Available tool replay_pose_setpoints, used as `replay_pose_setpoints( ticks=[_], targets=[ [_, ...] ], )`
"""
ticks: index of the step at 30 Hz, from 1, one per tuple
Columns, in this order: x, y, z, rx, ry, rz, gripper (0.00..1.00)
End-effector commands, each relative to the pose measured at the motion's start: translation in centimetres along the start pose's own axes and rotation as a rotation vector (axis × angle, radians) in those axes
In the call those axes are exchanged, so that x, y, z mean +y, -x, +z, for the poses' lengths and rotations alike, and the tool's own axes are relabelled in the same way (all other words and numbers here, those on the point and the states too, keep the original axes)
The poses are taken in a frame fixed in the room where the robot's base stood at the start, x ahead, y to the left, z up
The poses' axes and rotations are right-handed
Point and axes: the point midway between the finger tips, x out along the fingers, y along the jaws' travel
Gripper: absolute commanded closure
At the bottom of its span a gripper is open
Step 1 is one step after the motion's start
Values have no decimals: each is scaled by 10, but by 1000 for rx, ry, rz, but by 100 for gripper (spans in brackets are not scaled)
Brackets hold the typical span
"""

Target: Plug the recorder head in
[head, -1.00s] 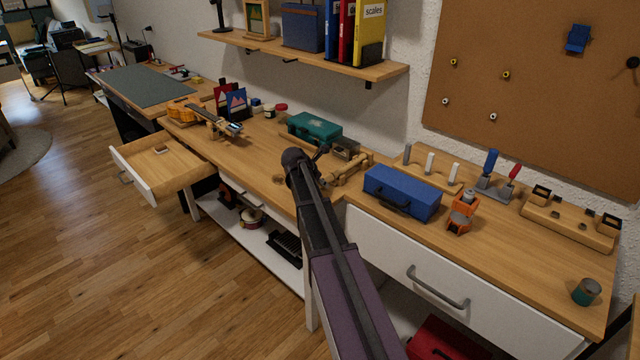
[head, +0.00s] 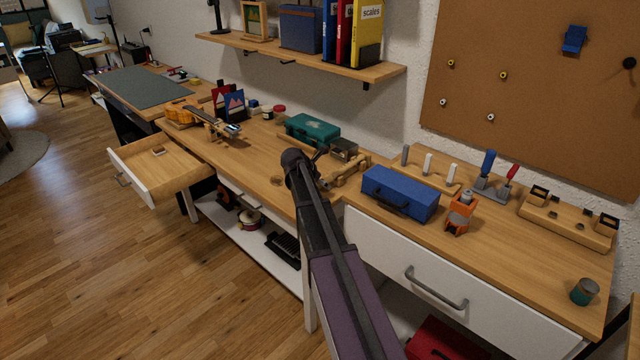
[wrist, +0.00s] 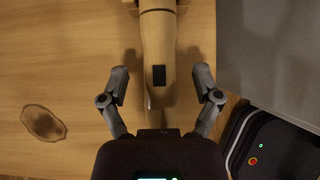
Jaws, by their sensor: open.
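In the wrist view, a pale wooden tube with a dark square window (wrist: 158,50), which looks like the recorder head, runs down from the top of the picture. My gripper (wrist: 161,84) is open, with one finger on each side of the tube's near end. Both fingers stand clear of the wood, and I cannot tell the height between them. In the head view, wooden recorder-like parts (head: 350,174) lie on the bench just right of my gripper (head: 318,156). My arm partly hides that spot, and the joint where the head plugs in cannot be made out.
A blue case (head: 400,193) and an orange clamp-like object (head: 460,212) stand to the right. A drawer (head: 160,170) stands open at left.

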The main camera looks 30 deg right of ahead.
Motion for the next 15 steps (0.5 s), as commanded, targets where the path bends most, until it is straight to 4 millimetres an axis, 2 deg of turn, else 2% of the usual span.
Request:
replay_pose_setpoints(
  ticks=[15],
  targets=[
    [0,18,1,0,0,0,18]
  ],
)
